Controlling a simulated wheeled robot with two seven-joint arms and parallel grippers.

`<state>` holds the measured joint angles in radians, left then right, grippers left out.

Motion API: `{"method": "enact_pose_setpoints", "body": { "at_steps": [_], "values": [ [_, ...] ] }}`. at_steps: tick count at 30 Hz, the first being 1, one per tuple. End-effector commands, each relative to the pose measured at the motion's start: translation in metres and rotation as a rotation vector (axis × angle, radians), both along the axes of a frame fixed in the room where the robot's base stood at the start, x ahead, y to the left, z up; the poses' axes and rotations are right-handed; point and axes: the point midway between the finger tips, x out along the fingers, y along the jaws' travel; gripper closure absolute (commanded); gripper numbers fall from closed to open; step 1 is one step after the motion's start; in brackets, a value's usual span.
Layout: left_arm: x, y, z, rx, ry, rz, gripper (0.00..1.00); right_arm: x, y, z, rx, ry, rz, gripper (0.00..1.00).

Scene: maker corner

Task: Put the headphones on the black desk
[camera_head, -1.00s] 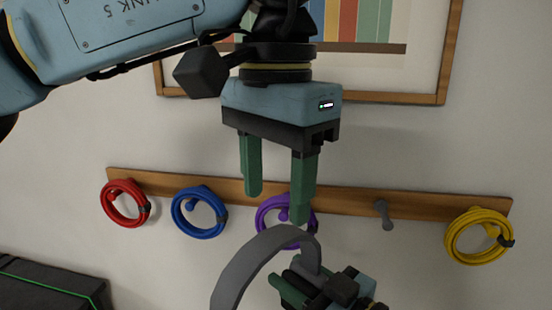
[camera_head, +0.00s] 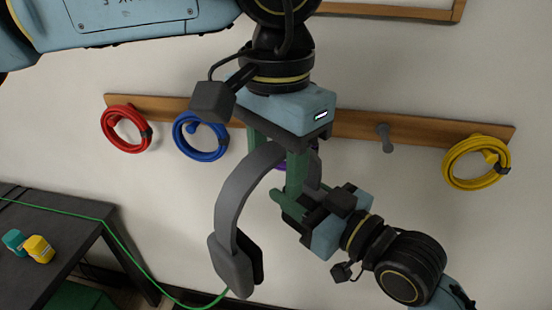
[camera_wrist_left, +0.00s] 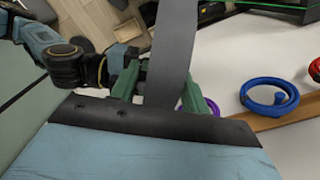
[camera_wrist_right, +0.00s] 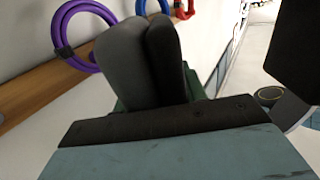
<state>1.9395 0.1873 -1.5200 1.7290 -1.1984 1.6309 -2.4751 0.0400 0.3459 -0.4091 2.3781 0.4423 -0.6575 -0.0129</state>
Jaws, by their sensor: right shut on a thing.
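The grey headphones (camera_head: 236,203) hang in mid-air in front of the wall, with one ear cup low at the left. My right gripper (camera_head: 292,203) is shut on the other ear cup, which fills the right wrist view (camera_wrist_right: 140,62). My left gripper (camera_head: 277,158) points down from above, its fingers open on either side of the headband. The headband also passes between those fingers in the left wrist view (camera_wrist_left: 168,65). Contact between left fingers and band is unclear. The black desk (camera_head: 60,240) stands at the lower left.
Teal and yellow spools (camera_head: 38,248) sit on the desk. A green cable (camera_head: 130,258) runs along the desk and droops beyond its right edge. A wooden peg rail (camera_head: 350,125) holds red, blue, purple and yellow cable coils. One peg (camera_head: 384,138) is bare.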

Motion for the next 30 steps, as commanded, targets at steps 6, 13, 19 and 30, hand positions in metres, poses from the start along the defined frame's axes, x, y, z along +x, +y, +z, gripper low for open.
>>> {"method": "enact_pose_setpoints", "body": {
  "at_steps": [6, 13, 19, 30],
  "values": [
    [0.000, 0.000, 0.000, 0.000, 0.000, 0.000, 0.83, 0.000, 0.000, 0.001, 0.001, -0.002, 0.000, 0.88],
    [0.000, 0.000, 0.001, -0.001, -0.001, -0.001, 1.00, 0.000, 0.000, 0.001, 0.001, -0.002, 0.000, 0.45],
    [0.000, -0.001, 0.001, -0.001, 0.000, -0.002, 1.00, 0.000, 0.000, 0.000, 0.001, -0.001, 0.000, 0.33],
    [-0.001, -0.001, 0.001, -0.001, 0.002, -0.004, 1.00, 0.000, 0.000, 0.024, 0.003, -0.008, 0.001, 0.33]
  ]
}}
